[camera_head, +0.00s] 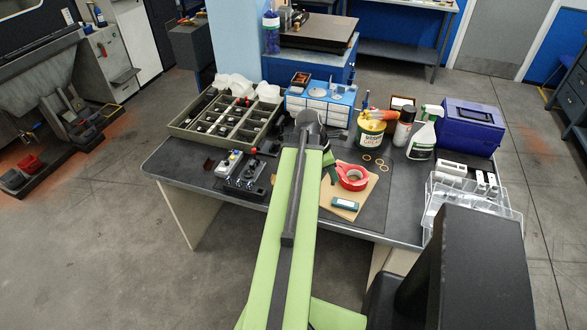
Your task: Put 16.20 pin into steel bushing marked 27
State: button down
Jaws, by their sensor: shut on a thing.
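My green arm reaches forward from the bottom of the view over the bench, and its far end hides what lies beyond and below it. My gripper's fingers do not show. I cannot make out the 16.20 pin. A dark fixture block (240,187) with several small parts on it stands left of my arm, near the bench's front edge. A compartment tray (181,125) with several small dark and metal parts stands behind it. No marking 27 is legible, so I cannot tell which part is the steel bushing.
Right of my arm, a red tape roll (352,177) lies on a wooden board (370,186). A small drawer cabinet (320,103) stands at the back.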

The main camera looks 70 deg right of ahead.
jog(key=w+a+f+b, duration=0.1)
jog(key=w+a+f, duration=0.1)
jog(key=w, duration=1)
notch_tip(320, 180, down, 6)
jog(key=b, duration=0.6)
jog(key=shift+s+r+b, duration=0.1)
jog(key=shift+s+b, duration=0.05)
jog(key=shift+b, duration=0.2)
jog(key=shift+f+b, duration=0.4)
jog(key=shift+f+b, duration=1.4)
jog(key=c, duration=1.2)
grip_release()
jog(key=shift+c, duration=0.2)
jog(key=shift+r, duration=0.1)
